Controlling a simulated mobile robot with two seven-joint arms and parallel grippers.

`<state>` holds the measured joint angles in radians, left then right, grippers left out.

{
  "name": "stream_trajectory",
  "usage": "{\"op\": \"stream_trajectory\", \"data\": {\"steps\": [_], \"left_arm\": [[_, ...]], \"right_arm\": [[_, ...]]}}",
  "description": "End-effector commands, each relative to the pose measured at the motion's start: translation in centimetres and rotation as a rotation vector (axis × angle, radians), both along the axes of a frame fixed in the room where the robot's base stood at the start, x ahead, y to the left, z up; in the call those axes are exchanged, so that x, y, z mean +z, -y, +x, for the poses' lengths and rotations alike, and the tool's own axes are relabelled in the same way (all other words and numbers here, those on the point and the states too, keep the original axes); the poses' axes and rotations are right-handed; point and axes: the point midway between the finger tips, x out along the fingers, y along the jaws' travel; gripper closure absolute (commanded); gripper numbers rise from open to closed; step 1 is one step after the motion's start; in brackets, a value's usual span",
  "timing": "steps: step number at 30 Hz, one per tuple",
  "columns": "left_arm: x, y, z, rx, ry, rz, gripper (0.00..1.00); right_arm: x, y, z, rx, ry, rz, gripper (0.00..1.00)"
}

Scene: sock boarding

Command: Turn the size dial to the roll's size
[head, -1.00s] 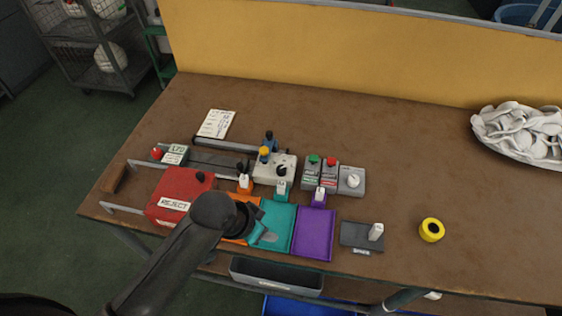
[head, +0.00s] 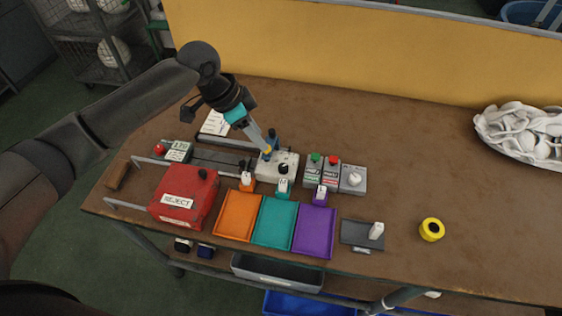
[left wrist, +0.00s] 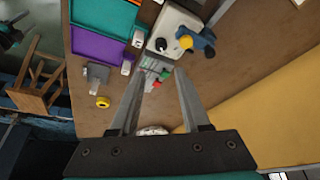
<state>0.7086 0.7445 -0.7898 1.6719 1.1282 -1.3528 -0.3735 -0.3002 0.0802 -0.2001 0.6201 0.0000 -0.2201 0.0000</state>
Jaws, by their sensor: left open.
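A pale box (head: 268,176) stands mid-table with a black round knob (head: 283,168) on top; it shows in the left wrist view too (left wrist: 183,20). A grey box (head: 358,190) to its right carries a white round knob (head: 354,179). I cannot read any size marking on either. A yellow roll (head: 432,231) lies at the right; I cannot read a size on it. My left gripper (head: 265,149) is open and empty, pointing down over the pale box's back left, by a yellow-topped part and a blue part (head: 272,137). My right gripper is not in view.
Green-button (head: 314,172) and red-button (head: 331,174) boxes stand between the two knobs. Orange (head: 238,216), teal (head: 275,224) and purple (head: 314,231) trays lie in front. A red REJECT box (head: 184,195) is at left. The right table is mostly clear.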

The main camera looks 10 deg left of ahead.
Motion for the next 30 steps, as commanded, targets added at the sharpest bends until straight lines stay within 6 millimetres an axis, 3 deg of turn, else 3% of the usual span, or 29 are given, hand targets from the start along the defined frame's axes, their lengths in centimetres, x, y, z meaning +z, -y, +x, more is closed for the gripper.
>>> {"op": "stream_trajectory", "data": {"steps": [7, 21, 30], "left_arm": [[-1.3, 0.3, 0.5, -0.002, -0.003, 0.000, 0.53], [-10.2, 3.4, 2.4, -0.001, -0.003, 0.001, 0.53], [-13.3, 4.6, 3.2, -0.002, 0.000, 0.001, 0.53]], "right_arm": [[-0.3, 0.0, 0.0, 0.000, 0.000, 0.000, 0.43], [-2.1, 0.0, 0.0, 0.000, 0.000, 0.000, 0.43], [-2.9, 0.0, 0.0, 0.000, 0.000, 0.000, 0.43]]}}
